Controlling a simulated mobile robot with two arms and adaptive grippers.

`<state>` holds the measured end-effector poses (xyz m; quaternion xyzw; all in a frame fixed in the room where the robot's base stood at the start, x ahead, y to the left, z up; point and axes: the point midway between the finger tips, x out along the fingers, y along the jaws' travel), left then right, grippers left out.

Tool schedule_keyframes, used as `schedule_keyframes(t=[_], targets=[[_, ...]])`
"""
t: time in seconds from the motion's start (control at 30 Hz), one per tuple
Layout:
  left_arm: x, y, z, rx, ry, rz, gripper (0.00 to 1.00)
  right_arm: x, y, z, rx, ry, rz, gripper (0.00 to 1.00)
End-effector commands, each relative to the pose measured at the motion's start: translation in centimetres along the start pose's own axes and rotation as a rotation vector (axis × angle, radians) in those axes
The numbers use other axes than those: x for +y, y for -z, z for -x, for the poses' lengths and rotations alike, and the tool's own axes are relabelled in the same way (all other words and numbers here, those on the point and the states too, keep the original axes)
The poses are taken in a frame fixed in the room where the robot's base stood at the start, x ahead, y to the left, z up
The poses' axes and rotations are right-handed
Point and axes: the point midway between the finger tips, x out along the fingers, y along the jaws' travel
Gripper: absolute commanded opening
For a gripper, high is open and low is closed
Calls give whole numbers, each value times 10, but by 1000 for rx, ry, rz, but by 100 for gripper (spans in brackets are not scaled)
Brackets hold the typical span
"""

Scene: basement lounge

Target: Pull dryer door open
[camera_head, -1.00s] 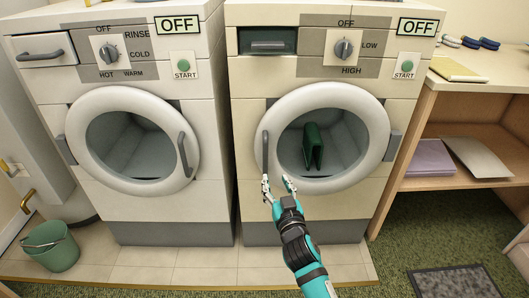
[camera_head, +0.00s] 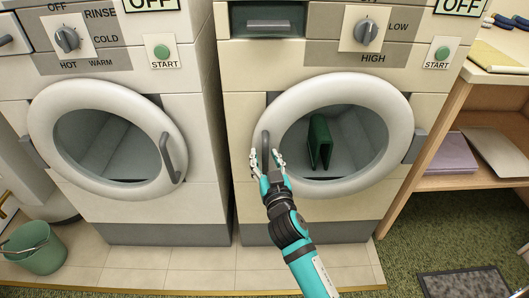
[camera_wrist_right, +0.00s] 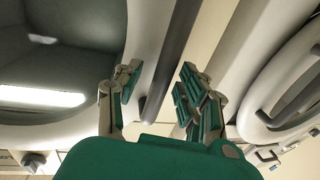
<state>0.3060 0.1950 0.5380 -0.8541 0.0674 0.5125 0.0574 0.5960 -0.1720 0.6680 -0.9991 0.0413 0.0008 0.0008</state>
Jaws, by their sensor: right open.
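The dryer (camera_head: 235,110) is the right-hand machine, marked LOW and HIGH. Its round white-rimmed door (camera_head: 395,105) looks closed, and a dark green folded item (camera_head: 320,142) shows through the glass. A grey upright door handle (camera_head: 265,143) is on the left side of the rim. My right gripper (camera_head: 266,160) is open at the lower part of this handle, with a finger to each side. In the right wrist view the dark handle bar (camera_wrist_right: 172,65) runs between the open fingers (camera_wrist_right: 160,88); contact cannot be told. My left gripper is not in view.
A washer (camera_head: 75,205) with its own handled door (camera_head: 50,100) stands to the left. A wooden shelf unit (camera_head: 470,183) stands close on the right. A green bucket (camera_head: 36,250) is on the floor at left, and a dark mat (camera_head: 465,284) at right.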

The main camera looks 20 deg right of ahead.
Motion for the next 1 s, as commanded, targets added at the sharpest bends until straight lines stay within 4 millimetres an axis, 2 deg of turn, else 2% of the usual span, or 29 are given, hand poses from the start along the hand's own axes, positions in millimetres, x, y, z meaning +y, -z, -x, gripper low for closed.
schedule_keyframes(t=[0.33, 0.63, 1.0], targets=[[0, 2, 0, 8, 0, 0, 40, 0, 0, 0, 0, -1, -1, 39], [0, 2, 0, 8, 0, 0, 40, 0, 0, 0, 0, -1, -1, 0], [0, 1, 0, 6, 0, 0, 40, 0, 0, 0, 0, -1, -1, 0]])
